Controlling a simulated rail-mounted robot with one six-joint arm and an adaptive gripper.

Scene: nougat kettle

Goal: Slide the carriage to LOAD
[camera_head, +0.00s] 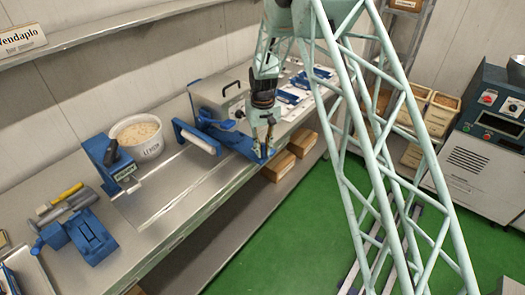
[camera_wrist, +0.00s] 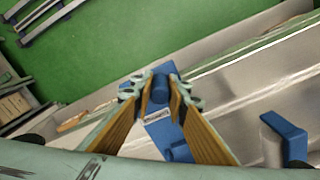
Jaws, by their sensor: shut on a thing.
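The blue carriage (camera_head: 225,134) sits across the metal rails (camera_head: 185,190) on the bench, with a pale roller or bar (camera_head: 197,138) along its left side. My gripper (camera_head: 263,146) points down at the carriage's front end, by the bench's front edge. In the wrist view my gripper (camera_wrist: 160,88) has its fingers on both sides of a blue knob (camera_wrist: 161,80) and is shut on it. A small white label on the blue body (camera_wrist: 178,152) is too small to read. I cannot make out a LOAD mark.
Left along the rails stand a blue stop-like unit (camera_head: 104,153) and a white tub (camera_head: 138,137) of pale contents. A blue fixture (camera_head: 92,238) and tools lie further left. The rail stretch between carriage and left unit looks clear. Boxes (camera_head: 278,165) sit below the bench.

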